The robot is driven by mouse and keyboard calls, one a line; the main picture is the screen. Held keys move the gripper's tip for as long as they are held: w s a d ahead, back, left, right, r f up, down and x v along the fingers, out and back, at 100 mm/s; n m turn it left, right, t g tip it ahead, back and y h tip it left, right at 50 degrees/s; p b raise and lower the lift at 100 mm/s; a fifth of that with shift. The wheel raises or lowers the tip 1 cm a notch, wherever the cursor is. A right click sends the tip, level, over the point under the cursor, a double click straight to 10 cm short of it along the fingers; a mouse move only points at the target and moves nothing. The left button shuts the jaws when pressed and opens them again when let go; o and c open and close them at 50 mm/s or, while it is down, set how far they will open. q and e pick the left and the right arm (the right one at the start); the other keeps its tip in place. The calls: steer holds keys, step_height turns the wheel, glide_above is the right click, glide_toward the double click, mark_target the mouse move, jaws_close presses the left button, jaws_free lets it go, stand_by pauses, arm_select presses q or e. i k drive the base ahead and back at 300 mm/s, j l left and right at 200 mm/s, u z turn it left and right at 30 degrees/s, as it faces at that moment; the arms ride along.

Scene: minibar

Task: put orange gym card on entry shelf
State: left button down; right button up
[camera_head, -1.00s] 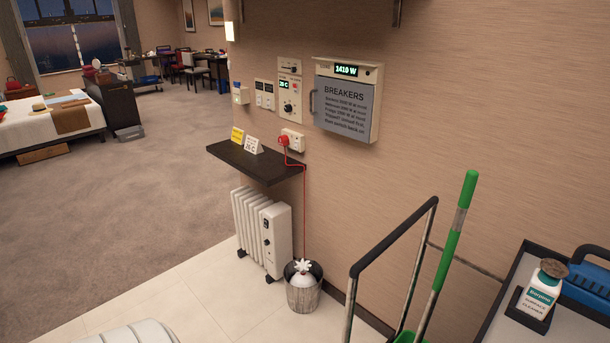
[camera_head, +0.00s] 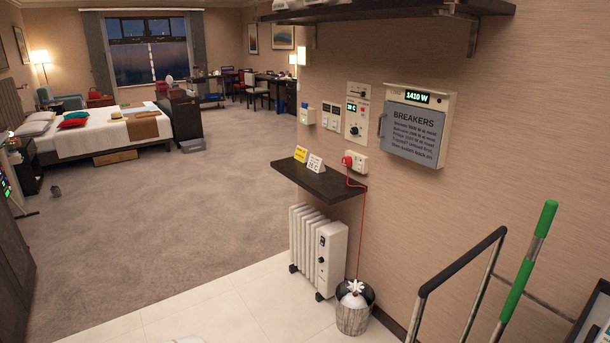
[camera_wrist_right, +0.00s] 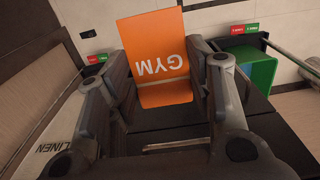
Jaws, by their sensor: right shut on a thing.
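The orange gym card (camera_wrist_right: 155,52) shows in the right wrist view with the word GYM upside down. My right gripper (camera_wrist_right: 160,80) is shut on it, one finger on each side. The dark entry shelf (camera_head: 318,182) is on the wall in the head view, below the switches. A yellow card (camera_head: 300,154) and a white card (camera_head: 316,162) stand on its left part. The right part of the shelf is bare. Neither gripper shows in the head view.
A white oil radiator (camera_head: 318,250) stands under the shelf, with a bin (camera_head: 354,312) beside it. A red cord hangs from the wall plug (camera_head: 349,161) past the shelf's edge. A cart handle (camera_head: 462,262) and a green pole (camera_head: 528,262) stand at the right.

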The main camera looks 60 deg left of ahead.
mark_target(326, 184)
steer(key=i+j+u, duration=0.1)
steer(key=j+u, duration=0.25)
steer(key=i+j+u, duration=0.1)
steer(key=u, duration=0.3)
steer(key=i+j+u, duration=0.2)
steer(key=u, duration=0.15)
steer(key=i+j+u, duration=0.2)
steer(key=i+j, duration=0.25)
steer(key=i+j+u, duration=0.15)
steer(key=i+j, duration=0.25)
steer(key=i+j+u, duration=0.2)
steer(key=i, duration=0.45)
steer(key=i+j, duration=0.25)
steer(key=i, duration=0.2)
steer(key=i+j, duration=0.25)
steer(key=i, duration=0.15)
steer(key=i+j, duration=0.3)
steer(key=i, duration=0.15)
